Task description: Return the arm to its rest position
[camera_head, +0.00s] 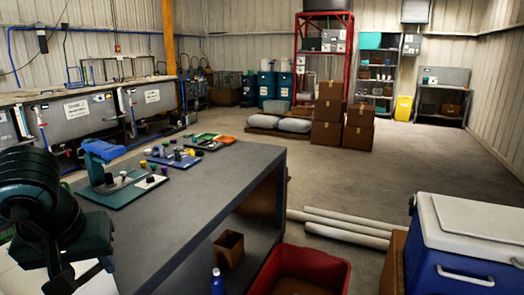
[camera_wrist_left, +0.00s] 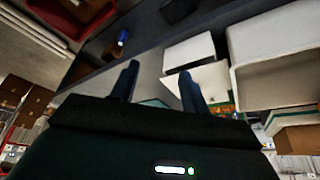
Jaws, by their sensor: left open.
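My left arm comes in at the lower left of the head view, a dark green and black shape. Its gripper (camera_head: 84,272) points downward beside the near left end of the grey workbench (camera_head: 215,190). In the left wrist view the two dark fingers of the gripper (camera_wrist_left: 158,72) stand apart with nothing between them. My right gripper is in neither view.
On the workbench are a green board with a blue tool (camera_head: 102,150) and trays of small coloured parts (camera_head: 174,156). A red bin (camera_head: 300,272), white pipes (camera_head: 345,228) and a blue cooler (camera_head: 465,245) stand to the right. Open floor lies beyond.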

